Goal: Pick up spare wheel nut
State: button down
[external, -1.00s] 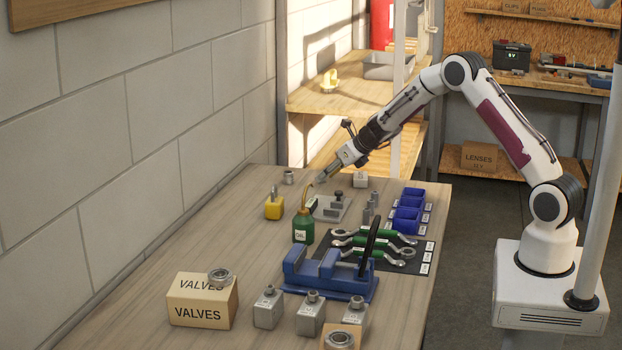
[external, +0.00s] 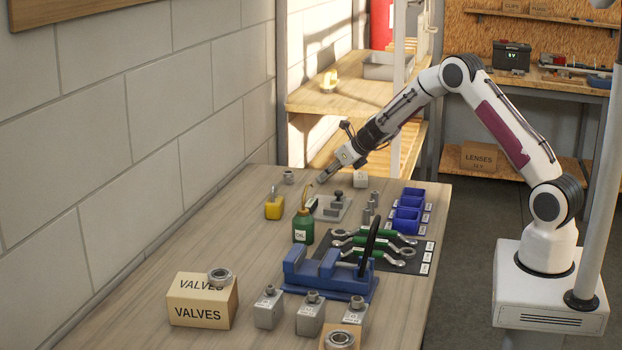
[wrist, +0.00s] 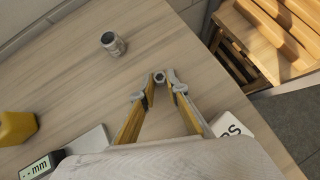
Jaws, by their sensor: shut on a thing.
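My gripper (external: 321,179) is low over the far end of the wooden workbench (external: 215,225). In the wrist view, its two yellow fingers with grey tips (wrist: 160,88) are shut on a small grey nut (wrist: 160,77). The nut sits between the very ends of the fingertips, with a dark hole facing the camera. I cannot tell whether it touches the bench top. In the external view the nut is too small to make out at the fingertips.
A metal cylinder (wrist: 113,44) stands beyond the fingertips, also in the external view (external: 289,177). A pale labelled block (wrist: 230,130) is close on the right. A yellow block (external: 274,208), oil can (external: 303,228) and blue vise (external: 330,274) stand nearer. Bare bench surrounds the fingertips.

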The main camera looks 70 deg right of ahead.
jog(key=shift+r, duration=0.35)
dwell(0.3)
notch_tip(320, 180, up, 9)
jog(key=shift+r, duration=0.15)
dwell(1.2)
dwell(0.6)
